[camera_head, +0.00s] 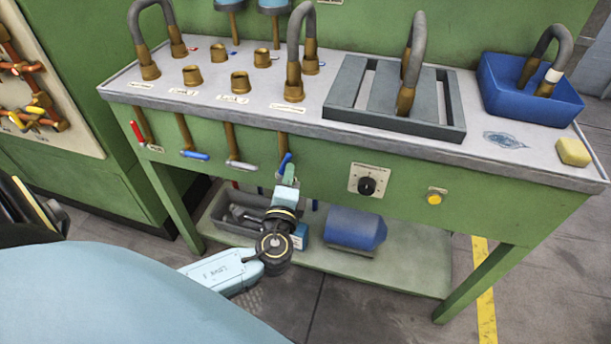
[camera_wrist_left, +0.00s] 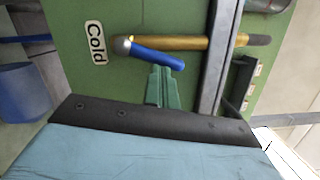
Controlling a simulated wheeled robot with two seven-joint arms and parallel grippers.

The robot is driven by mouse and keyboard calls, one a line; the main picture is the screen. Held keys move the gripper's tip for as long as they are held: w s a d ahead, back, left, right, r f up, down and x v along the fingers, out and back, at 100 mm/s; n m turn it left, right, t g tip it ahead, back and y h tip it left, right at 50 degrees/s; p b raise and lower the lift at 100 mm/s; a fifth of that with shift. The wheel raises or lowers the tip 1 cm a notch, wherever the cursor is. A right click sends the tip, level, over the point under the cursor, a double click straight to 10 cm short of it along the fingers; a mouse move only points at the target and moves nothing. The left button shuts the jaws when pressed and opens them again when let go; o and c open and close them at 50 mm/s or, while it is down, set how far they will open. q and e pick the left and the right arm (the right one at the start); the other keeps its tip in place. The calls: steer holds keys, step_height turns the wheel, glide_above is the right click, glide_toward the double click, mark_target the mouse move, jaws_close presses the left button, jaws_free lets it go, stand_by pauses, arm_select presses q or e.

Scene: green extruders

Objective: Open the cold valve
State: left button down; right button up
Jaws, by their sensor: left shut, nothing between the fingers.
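The cold valve has a blue lever handle (camera_wrist_left: 155,56) on a brass pipe (camera_wrist_left: 190,42), beside a white "Cold" label (camera_wrist_left: 96,43) in the left wrist view. In the head view this blue handle (camera_head: 284,162) hangs slanted under the front edge of the bench, partly hidden by my gripper. My left gripper (camera_head: 288,172) is shut and empty just below the handle. In the left wrist view its green fingertips (camera_wrist_left: 162,72) are together beside the handle's middle to free end; I cannot tell whether they touch it.
Other levers hang to the left: red (camera_head: 138,131), blue (camera_head: 194,155) and pale (camera_head: 241,165). A black knob (camera_head: 367,186) and a yellow button (camera_head: 435,198) are to the right. A grey bin (camera_head: 232,218) and a blue container (camera_head: 355,231) stand on the lower shelf (camera_head: 412,258).

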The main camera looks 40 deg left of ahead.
steer(key=shift+s, duration=0.2)
stand_by(0.4)
